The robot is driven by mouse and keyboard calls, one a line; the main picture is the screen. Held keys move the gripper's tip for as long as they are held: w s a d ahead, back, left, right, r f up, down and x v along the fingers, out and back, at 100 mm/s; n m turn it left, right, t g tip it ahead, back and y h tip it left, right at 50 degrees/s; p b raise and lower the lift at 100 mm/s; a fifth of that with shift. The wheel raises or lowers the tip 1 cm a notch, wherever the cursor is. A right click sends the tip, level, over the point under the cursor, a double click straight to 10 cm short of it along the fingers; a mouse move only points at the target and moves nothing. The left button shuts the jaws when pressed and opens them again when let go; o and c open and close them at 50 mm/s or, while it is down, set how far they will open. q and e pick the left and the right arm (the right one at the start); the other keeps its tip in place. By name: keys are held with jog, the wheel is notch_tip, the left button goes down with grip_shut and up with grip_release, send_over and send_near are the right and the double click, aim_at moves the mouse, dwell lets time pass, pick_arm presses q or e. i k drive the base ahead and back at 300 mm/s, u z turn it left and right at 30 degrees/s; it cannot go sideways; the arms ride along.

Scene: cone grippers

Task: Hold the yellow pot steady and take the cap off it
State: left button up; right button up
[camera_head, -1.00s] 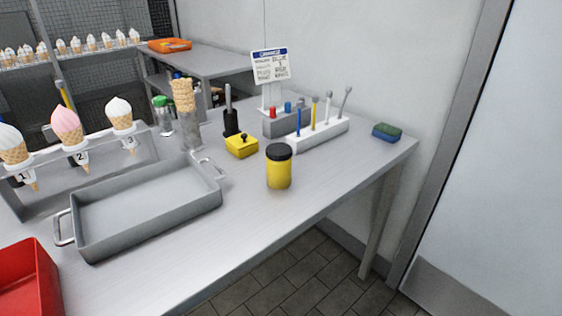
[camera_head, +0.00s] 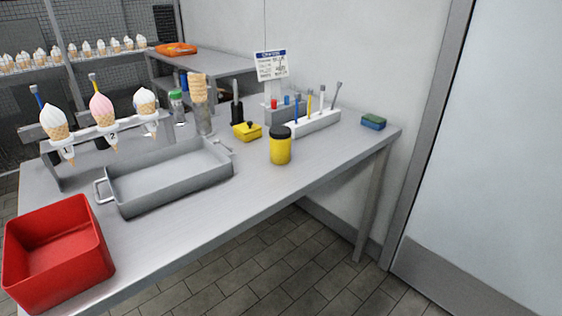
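The yellow pot (camera_head: 281,151) stands upright on the metal table, near its front edge. Its black cap (camera_head: 280,132) sits on top of it. Neither of my grippers shows in the head view, and nothing touches the pot.
A grey metal tray (camera_head: 120,199) lies left of the pot, with a red bin (camera_head: 104,264) at the front left. A sponge (camera_head: 373,122) lies at the right. Table (camera_head: 318,165) right of the pot is clear.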

aim_at(280, 150)
jog(key=z, duration=1.2)
jog(key=i, duration=1.2)
jog(key=u, duration=1.6)
